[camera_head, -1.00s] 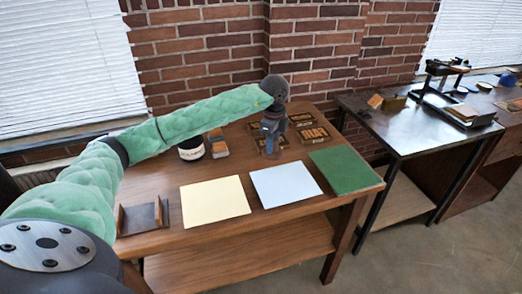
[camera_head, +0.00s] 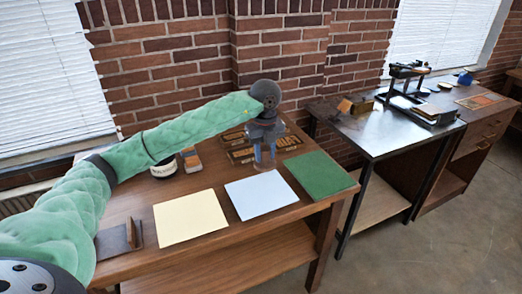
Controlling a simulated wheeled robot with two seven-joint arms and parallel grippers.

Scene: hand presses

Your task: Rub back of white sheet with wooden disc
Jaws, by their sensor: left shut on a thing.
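My left gripper (camera_head: 264,158) points down just behind a pale blue-white sheet (camera_head: 261,196), near the dark lettered blocks. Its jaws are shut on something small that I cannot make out. No wooden disc can be clearly seen; it may be hidden in the jaws. The pale sheet lies flat on the wooden table (camera_head: 240,238), between a cream sheet (camera_head: 190,217) and a green sheet or mat (camera_head: 319,174). My right gripper is not in view.
Lettered blocks (camera_head: 240,155) lie at the back of the table. A dark jar (camera_head: 164,168) and a small block (camera_head: 192,160) stand left of them. A wooden holder (camera_head: 130,236) is at the left. A dark side table (camera_head: 375,130) carries a hand press (camera_head: 408,88).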

